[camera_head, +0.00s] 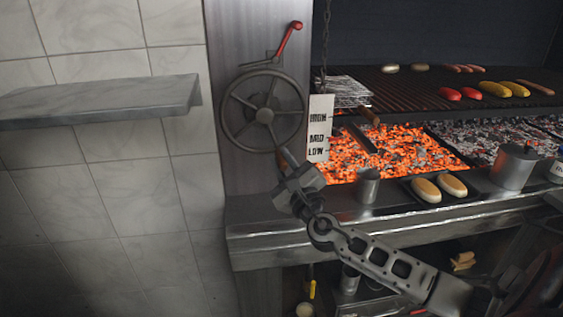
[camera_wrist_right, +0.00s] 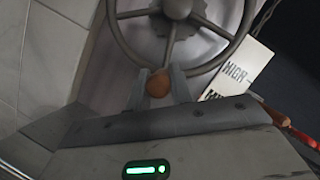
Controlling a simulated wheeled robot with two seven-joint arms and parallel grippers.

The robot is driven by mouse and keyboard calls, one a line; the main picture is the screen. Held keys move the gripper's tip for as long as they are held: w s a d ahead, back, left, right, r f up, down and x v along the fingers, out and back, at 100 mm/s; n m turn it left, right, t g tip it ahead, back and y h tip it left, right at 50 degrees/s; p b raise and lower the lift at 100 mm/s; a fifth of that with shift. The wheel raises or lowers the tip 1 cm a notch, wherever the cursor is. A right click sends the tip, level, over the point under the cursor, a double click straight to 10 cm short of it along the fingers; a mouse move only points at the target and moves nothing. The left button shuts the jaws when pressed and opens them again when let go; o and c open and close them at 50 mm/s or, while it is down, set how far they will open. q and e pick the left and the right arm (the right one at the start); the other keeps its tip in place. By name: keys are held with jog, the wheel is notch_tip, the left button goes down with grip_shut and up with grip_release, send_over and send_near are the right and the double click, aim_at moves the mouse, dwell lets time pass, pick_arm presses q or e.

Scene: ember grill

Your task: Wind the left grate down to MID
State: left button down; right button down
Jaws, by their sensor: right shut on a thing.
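The spoked handwheel (camera_head: 241,84) is mounted on the metal post left of the grill. My right gripper (camera_head: 284,165) is at the wheel's lower rim. In the right wrist view it is shut on a round brown knob (camera_wrist_right: 159,83), with the wheel (camera_wrist_right: 122,50) behind. A white sign (camera_head: 319,143) reads HIGH, MID, LOW from top to bottom; part of it shows in the wrist view (camera_wrist_right: 238,75). A chain (camera_head: 326,35) hangs above the sign. A wire grate (camera_head: 343,88) is beside the sign's top, above glowing coals. I cannot tell its exact level mark. My left gripper is out of view.
A red-handled lever (camera_head: 291,36) stands above the wheel. A grey shelf (camera_head: 95,100) juts from the tiled wall at left. Sausages and peppers lie on the dark grate (camera_head: 415,98) at right. Buns (camera_head: 427,190), a metal cup (camera_head: 368,187) and a pot (camera_head: 514,168) stand on the front ledge.

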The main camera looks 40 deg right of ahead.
jog(key=c, duration=1.3)
grip_release()
jog(key=shift+d+r, duration=0.1)
jog(key=shift+r, duration=0.2)
jog(key=shift+o, duration=0.2)
jog(key=shift+f, duration=0.1)
jog(key=shift+s+f, duration=0.15)
jog(key=shift+s, duration=0.1)
jog(key=b+v, duration=0.3)
jog(key=v, duration=1.2)
jog(key=shift+s, duration=0.2)
